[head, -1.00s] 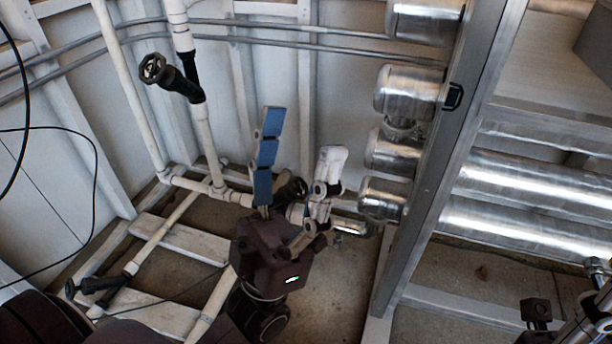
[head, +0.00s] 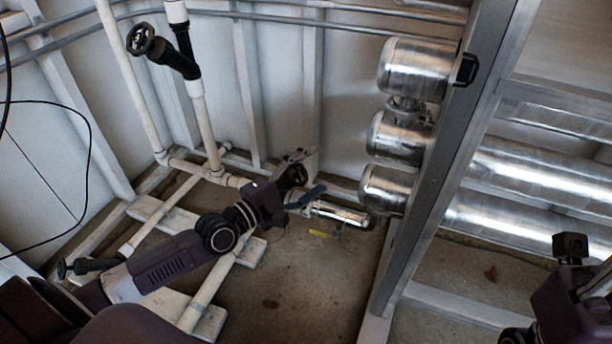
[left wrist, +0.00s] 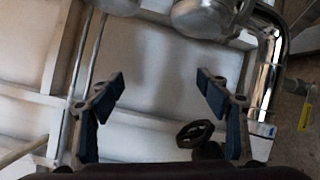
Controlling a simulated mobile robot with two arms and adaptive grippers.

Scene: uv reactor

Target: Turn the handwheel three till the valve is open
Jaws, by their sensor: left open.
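A dark handwheel (head: 293,175) sits low on the white pipework beside my left gripper (head: 306,180), partly hidden by it in the head view. The same handwheel (left wrist: 195,133) shows in the left wrist view, near the right finger and low in the picture. My left gripper (left wrist: 160,84) is open, with its blue-padded fingers wide apart and nothing between the tips. A second dark handwheel (head: 140,39) is at the upper left on an angled valve, and a third (head: 62,268) at the lower left. No number is readable on any. My right arm shows at the lower right; its fingers cannot be made out.
Shiny metal cylinders (head: 412,68) hang beside a steel frame post (head: 440,165). A metal pipe (head: 340,213) with a yellow tag (head: 318,233) runs to the right of the handwheel. White wall panels stand close behind. Bare floor lies in front.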

